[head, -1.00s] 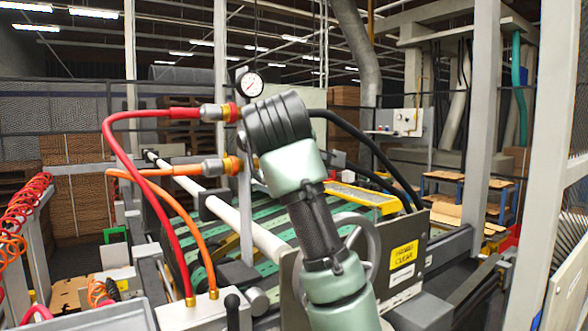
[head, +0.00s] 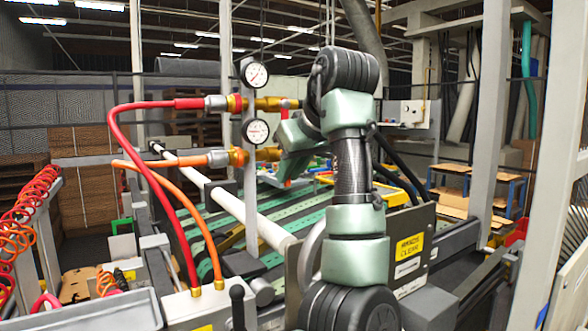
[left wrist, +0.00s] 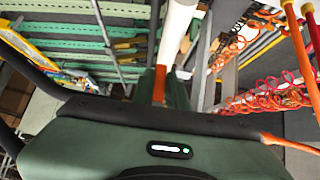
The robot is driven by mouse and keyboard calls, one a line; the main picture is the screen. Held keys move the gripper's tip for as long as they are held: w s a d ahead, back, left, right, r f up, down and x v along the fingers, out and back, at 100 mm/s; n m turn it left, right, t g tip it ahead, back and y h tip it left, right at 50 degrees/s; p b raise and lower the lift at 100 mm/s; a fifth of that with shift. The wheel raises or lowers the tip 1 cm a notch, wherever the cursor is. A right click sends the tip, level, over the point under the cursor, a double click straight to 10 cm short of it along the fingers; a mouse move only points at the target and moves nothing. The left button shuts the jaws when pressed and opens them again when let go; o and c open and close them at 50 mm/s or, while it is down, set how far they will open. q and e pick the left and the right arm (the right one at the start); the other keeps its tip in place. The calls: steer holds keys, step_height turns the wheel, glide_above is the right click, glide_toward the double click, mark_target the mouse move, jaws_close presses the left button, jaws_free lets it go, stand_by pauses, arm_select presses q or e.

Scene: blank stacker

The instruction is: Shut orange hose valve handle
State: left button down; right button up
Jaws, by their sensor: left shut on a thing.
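The orange hose (head: 205,240) rises from a pale box to a metal coupling (head: 218,158) and a brass valve (head: 268,154) on a grey post. My left gripper (head: 287,168) is just right of this valve, partly covered by my own arm links. In the left wrist view, its fingers are closed around the narrow orange handle (left wrist: 160,82), little of which shows between them. The handle's exact angle to the pipe is hard to tell. My right gripper is not in view.
A red hose (head: 130,107) runs to an upper valve with a red handle (head: 290,103). Two gauges (head: 255,74) sit on the post (head: 250,190). A white roller (head: 200,182) and green slatted bed lie behind. Black hoses pass right of my arm.

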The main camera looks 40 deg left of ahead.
arm_select(q)
steer(key=shift+a+f+g, duration=0.1)
steer(key=shift+f+g, duration=0.35)
steer(key=shift+g, duration=0.05)
steer(key=shift+m, duration=0.3)
steer(key=c, duration=1.5)
jaws_free()
steer(key=shift+o, duration=0.5)
steer(key=shift+w+a, duration=0.1)
steer(key=shift+a, duration=0.35)
steer(key=b+v, duration=0.1)
steer(key=v, duration=0.7)
steer(key=shift+b, duration=0.3)
steer(key=shift+f, duration=0.2)
